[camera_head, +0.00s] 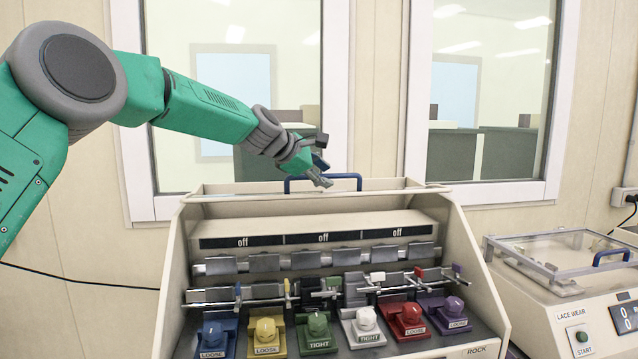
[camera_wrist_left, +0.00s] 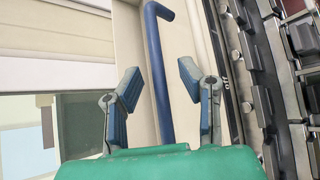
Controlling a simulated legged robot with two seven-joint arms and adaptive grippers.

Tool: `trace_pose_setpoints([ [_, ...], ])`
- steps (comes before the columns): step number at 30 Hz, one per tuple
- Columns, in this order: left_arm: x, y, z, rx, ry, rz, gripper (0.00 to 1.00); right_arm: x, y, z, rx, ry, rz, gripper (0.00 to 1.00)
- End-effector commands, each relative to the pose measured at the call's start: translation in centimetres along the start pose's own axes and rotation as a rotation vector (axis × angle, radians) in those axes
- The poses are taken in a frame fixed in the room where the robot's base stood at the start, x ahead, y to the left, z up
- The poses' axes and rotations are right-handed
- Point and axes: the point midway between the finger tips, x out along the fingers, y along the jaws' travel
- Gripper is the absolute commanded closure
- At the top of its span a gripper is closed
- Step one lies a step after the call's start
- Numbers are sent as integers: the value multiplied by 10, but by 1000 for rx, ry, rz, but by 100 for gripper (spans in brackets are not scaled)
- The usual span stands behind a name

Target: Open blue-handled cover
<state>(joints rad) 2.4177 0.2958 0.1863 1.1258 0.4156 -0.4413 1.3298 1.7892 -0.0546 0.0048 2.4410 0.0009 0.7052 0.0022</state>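A blue handle (camera_head: 350,176) stands on the top rear edge of the beige shoe-testing machine (camera_head: 468,262), whose front is open onto its inside. My left gripper (camera_head: 322,168) is at this handle in the head view. In the left wrist view, the gripper (camera_wrist_left: 159,85) is open. The blue handle (camera_wrist_left: 158,60) runs between its two blue-padded fingers, with a visible gap on each side. A second blue handle (camera_head: 611,256) sits on the clear cover (camera_head: 560,262) of the lace wear machine at the right; that cover lies flat. My right gripper is not in view.
A wall with windows (camera_head: 490,90) stands close behind.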

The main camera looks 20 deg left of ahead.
Motion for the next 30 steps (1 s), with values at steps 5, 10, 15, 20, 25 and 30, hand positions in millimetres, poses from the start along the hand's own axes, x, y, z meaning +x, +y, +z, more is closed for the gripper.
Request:
trace_pose_setpoints([
  [5,4,-2,-10,-4,5,-7,67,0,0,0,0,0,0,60],
  [10,-2,-1,-15,-7,5,-9,67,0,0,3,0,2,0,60],
  [15,-31,0,-13,-6,3,-7,67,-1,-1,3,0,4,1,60],
  [20,-67,-1,-7,-4,2,-5,67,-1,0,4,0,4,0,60],
  [25,-96,-3,-2,0,4,-5,67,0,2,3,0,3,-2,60],
  [30,-111,-3,0,1,6,-7,67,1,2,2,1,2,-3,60],
])
